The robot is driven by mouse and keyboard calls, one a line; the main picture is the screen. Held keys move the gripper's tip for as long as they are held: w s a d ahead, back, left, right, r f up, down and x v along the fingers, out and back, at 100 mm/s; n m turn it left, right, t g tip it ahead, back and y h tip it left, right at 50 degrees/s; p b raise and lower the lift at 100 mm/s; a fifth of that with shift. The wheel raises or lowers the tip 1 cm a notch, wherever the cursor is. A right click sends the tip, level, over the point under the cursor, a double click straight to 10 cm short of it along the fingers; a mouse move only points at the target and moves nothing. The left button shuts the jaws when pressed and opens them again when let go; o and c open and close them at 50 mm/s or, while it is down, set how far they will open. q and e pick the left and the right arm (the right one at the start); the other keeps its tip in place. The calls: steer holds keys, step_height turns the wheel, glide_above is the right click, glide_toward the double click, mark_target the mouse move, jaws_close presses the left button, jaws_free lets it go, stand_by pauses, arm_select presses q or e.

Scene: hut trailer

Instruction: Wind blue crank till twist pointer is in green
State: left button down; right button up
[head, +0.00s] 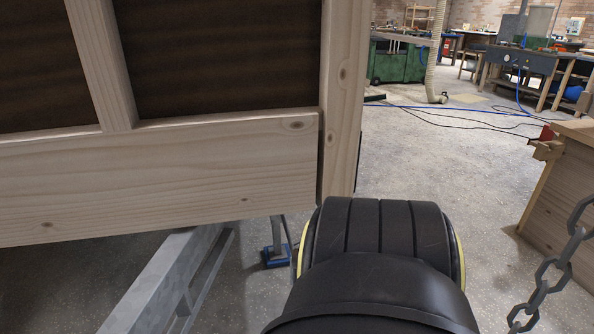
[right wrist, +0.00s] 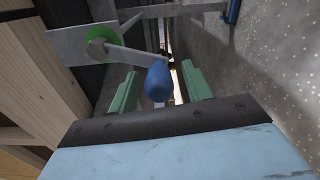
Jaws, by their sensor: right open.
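In the right wrist view, my right gripper (right wrist: 160,70) is open, with a green finger on each side of the blue crank handle (right wrist: 157,82). The handle stands between the fingers, and I see no clear contact. A grey crank arm (right wrist: 135,54) runs left from the handle to a hub in front of a round green patch (right wrist: 98,41) on a grey metal plate (right wrist: 64,46). I cannot make out a twist pointer. In the head view the crank and right gripper are not seen; my dark arm fills the lower middle. My left gripper is in neither view.
The wooden hut wall (head: 150,175) fills the left of the head view, above a grey metal trailer beam (head: 165,285). A blue-footed stand (head: 275,257) is below. A chain (head: 550,275) hangs and a wooden crate (head: 560,190) stands at right. Open floor (head: 420,160) lies between.

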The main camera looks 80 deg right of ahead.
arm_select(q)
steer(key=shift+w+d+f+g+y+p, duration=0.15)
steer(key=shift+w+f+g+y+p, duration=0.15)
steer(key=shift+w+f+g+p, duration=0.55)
arm_select(e)
steer(key=v, duration=0.7)
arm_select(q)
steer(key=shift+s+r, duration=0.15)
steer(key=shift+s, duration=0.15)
